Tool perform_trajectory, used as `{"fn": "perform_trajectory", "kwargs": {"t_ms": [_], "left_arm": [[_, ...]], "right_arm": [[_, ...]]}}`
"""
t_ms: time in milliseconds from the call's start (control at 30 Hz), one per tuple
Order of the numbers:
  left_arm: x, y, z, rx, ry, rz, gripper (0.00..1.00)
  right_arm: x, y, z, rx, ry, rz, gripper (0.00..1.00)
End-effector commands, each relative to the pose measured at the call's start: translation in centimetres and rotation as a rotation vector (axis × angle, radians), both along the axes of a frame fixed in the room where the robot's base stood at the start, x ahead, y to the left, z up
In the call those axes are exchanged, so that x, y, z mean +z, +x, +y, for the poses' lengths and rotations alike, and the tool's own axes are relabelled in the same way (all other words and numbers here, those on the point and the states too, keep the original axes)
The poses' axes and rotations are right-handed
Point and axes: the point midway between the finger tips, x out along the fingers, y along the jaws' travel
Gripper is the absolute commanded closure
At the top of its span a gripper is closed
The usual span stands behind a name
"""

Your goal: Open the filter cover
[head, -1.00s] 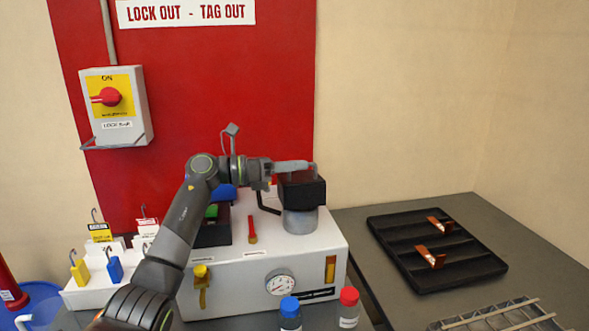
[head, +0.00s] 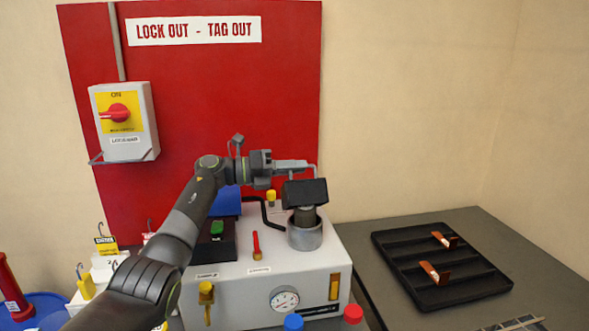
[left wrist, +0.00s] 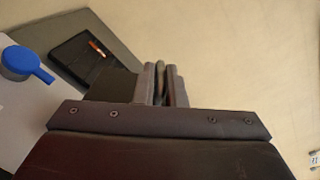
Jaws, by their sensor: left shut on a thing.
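The filter cover (head: 305,193) is a black block with a thin grey handle on top, at the right end of the white machine. It is raised and slightly tilted above the grey round housing (head: 304,236). A dark cylindrical part (head: 306,214) shows between cover and housing; I cannot tell whether it is fixed to the cover. My left gripper (head: 308,166) is shut on the cover's handle from above left. In the left wrist view the closed fingers (left wrist: 160,84) are seen with a dark block, likely the cover (left wrist: 112,88), beside them. My right gripper is not in view.
The white machine (head: 240,297) carries a green button (head: 217,228), a red lever (head: 256,245) and a gauge (head: 284,299). A black tray (head: 440,268) with copper brackets lies to the right. Blue-capped (head: 293,322) and red-capped (head: 353,314) bottles stand in front. An isolator switch (head: 122,122) is on the wall.

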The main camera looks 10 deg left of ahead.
Motion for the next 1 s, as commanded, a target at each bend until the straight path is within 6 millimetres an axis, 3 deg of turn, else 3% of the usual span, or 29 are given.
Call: {"fn": "perform_trajectory", "kwargs": {"t_ms": [267, 300, 467, 767, 1000], "left_arm": [[-0.1, 0.0, 0.0, 0.000, 0.001, 0.002, 1.00], [-0.1, 0.0, 0.0, 0.000, 0.001, 0.002, 0.88], [-0.1, 0.0, 0.0, 0.000, 0.001, 0.001, 0.69], [-0.1, 0.0, 0.2, 0.001, 0.001, 0.000, 0.69], [-0.3, -1.0, 3.4, 0.003, 0.003, -0.002, 0.69]], "right_arm": [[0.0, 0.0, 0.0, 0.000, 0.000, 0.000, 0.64], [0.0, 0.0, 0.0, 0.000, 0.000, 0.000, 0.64], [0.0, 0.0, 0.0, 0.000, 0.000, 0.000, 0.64], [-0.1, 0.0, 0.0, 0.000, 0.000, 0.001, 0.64], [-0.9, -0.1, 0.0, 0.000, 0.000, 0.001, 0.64]]}}
